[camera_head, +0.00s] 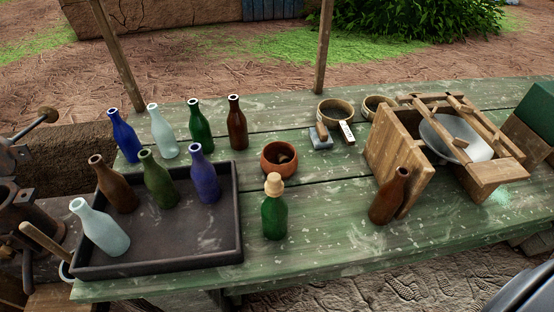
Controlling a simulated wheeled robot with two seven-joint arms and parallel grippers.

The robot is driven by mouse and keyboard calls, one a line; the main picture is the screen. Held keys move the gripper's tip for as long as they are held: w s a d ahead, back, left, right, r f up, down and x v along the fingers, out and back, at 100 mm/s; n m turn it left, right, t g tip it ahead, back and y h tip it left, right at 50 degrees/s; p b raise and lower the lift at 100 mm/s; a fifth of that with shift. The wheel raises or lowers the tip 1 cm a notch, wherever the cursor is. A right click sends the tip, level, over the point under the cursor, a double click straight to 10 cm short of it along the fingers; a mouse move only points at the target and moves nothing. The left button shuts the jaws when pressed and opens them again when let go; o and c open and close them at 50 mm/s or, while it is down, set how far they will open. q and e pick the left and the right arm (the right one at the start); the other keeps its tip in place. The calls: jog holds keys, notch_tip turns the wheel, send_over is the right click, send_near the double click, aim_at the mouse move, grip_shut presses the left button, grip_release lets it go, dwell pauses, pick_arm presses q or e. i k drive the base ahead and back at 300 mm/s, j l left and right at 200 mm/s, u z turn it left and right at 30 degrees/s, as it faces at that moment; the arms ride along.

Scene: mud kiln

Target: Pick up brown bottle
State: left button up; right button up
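Three brown bottles show in the head view. One brown bottle (389,197) stands on the green table at the right, close in front of a wooden crate. Another brown bottle (237,124) stands upright at the back, at the right end of a row of bottles. A third brown bottle (117,187) stands in the dark tray (165,259) at the left. Neither of my grippers is in view.
A green bottle with a cork-coloured stopper (274,213) stands at the front middle. A clay bowl (280,159) is behind it. Blue, green and pale bottles surround the left and back brown bottles. The wooden crate (400,165) holds a metal bowl. The front right table is clear.

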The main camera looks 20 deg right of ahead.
aim_at(390, 196)
jog(key=l+z, duration=0.1)
jog(key=z, duration=0.4)
jog(key=k+l+z, duration=0.1)
jog(key=z, duration=0.35)
jog(key=l+z, duration=0.15)
jog(key=z, duration=0.35)
